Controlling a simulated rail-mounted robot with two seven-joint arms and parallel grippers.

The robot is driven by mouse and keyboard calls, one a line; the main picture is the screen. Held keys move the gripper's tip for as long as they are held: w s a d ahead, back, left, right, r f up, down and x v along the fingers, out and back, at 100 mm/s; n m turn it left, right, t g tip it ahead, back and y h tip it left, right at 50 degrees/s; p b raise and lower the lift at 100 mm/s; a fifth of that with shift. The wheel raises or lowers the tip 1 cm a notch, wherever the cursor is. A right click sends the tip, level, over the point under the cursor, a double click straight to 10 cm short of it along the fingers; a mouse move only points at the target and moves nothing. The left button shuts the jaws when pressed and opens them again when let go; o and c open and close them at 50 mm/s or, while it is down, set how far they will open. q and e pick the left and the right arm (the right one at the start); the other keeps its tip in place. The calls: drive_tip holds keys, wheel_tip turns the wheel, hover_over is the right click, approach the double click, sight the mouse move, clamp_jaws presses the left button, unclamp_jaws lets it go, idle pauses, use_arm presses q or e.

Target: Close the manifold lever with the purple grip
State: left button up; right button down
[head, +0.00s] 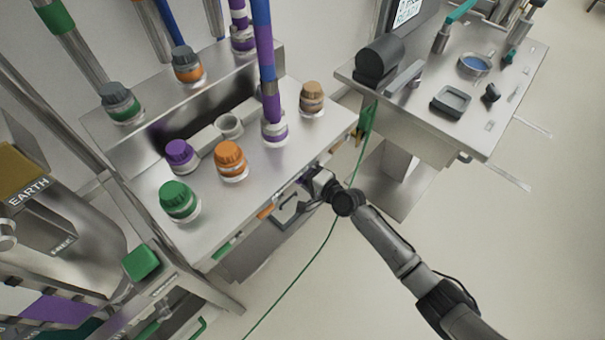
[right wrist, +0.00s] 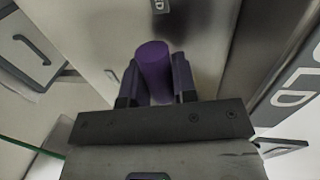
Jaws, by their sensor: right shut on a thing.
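The purple grip (right wrist: 153,70) of the manifold lever shows in the right wrist view, upright in the picture between the two fingers of my right gripper (right wrist: 155,85). The fingers are shut on it from both sides. In the head view my right gripper (head: 312,182) is at the front edge of the steel bench, just below the worktop. There the lever is mostly hidden by the gripper, so I cannot tell its angle. My left gripper does not show in either view.
The steel bench (head: 225,235) carries purple, orange and green capped fittings. An orange grip (head: 267,211) and a green grip (head: 222,251) sit along its front edge. A green cable (head: 318,255) runs past my right arm. A second table (head: 420,120) stands right; open floor lies in front.

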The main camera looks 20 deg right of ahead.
drive_tip(key=shift+r, duration=0.1)
idle(0.3)
drive_tip(key=c, duration=0.9)
unclamp_jaws()
drive_tip(key=shift+s, duration=0.1)
drive_tip(key=shift+s+d+r, duration=0.1)
drive_tip(key=shift+s+d, duration=0.1)
drive_tip(key=shift+s, duration=0.05)
drive_tip(key=shift+p+v, duration=1.75)
drive_tip(key=shift+v, duration=4.75)
